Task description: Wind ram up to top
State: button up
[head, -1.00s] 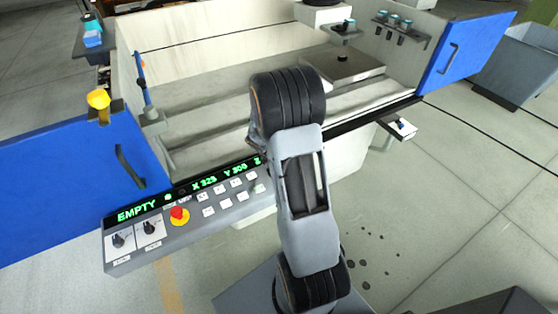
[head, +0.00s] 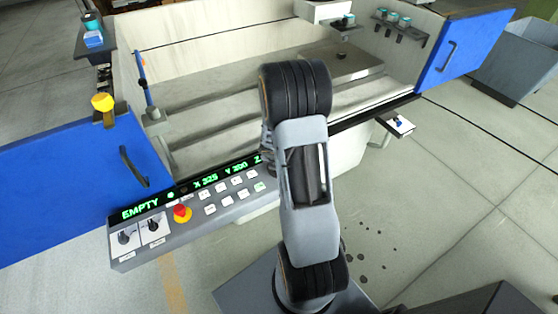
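The control panel (head: 150,243) runs along the front of the machine tank. Its green display reads "EMPTY" with X and Y figures, and the Z figure is covered by my arm. It carries white buttons (head: 235,190), a red stop knob on a yellow base (head: 181,213) and two black rotary switches (head: 124,237). A pale head block (head: 322,12), which may be the ram, is cut off at the top edge. My arm stands in front of the panel's right end. It hides my gripper, so its fingers do not show.
The tank holds a grey plate (head: 352,67). Blue doors stand open at left (head: 70,190) and right (head: 466,50). A yellow knob (head: 103,103) and an upright blue rod (head: 143,78) are at left. A grey bin (head: 515,62) is at far right. Dark spots mark the floor.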

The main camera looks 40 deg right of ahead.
dwell(0.5)
jog(key=o, duration=0.9)
jog(key=p+v, duration=0.7)
jog(key=v, duration=0.7)
jog(key=shift+s+f, duration=0.1)
jog(key=shift+d, duration=0.1)
